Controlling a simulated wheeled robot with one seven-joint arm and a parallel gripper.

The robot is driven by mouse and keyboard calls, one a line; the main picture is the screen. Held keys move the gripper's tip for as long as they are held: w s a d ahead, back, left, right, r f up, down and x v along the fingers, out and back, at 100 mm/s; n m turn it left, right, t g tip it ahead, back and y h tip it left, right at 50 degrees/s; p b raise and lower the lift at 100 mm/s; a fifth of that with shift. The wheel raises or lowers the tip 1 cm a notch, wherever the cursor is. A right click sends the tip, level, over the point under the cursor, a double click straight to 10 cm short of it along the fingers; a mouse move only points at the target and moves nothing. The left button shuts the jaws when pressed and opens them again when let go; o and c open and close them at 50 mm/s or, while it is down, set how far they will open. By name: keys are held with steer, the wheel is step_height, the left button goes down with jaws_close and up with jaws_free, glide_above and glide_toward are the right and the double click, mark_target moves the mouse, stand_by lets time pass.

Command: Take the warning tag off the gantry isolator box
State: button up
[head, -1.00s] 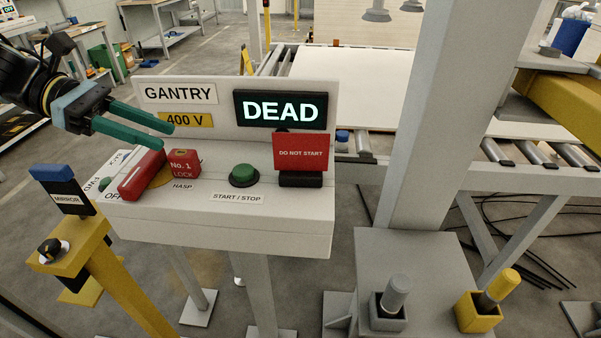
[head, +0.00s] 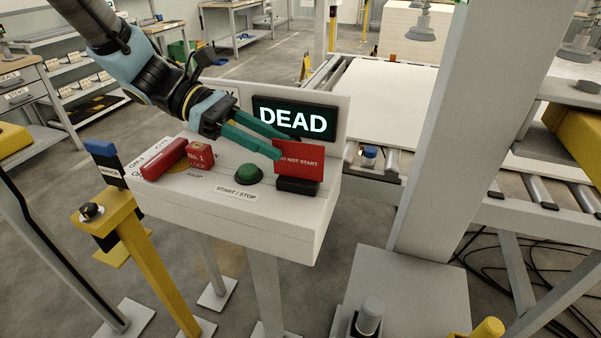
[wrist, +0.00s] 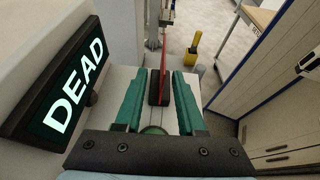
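The red warning tag (head: 306,163), reading DO NOT START, stands upright in a black holder (head: 298,187) at the right end of the white isolator box (head: 285,222). My gripper (head: 289,147) has two teal fingers, open, reaching across the box from the left to the tag's upper left edge. In the wrist view, the tag (wrist: 163,48) shows edge-on as a thin red strip, with its black holder (wrist: 158,90) in the gap between my spread fingers (wrist: 158,72). The fingers look apart from the tag on both sides.
The lit DEAD display (head: 293,119) stands close behind my fingers. A green button (head: 249,174), a red No. 1 lock (head: 199,156) and a red switch handle (head: 165,160) sit on the box top. A grey post (head: 440,130) rises to the right.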

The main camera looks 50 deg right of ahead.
mark_target(299, 178)
steer(key=x, duration=0.1)
steer(key=p+x, duration=0.2)
steer(key=x, duration=0.1)
steer(key=shift+s+a+r, duration=0.15)
steer(key=shift+s+r, duration=0.1)
steer(key=shift+s+d+f, duration=0.25)
steer(key=shift+s+f, duration=0.1)
steer(key=shift+s, duration=0.1)
steer(key=shift+c, duration=0.4)
jaws_close()
stand_by(0.4)
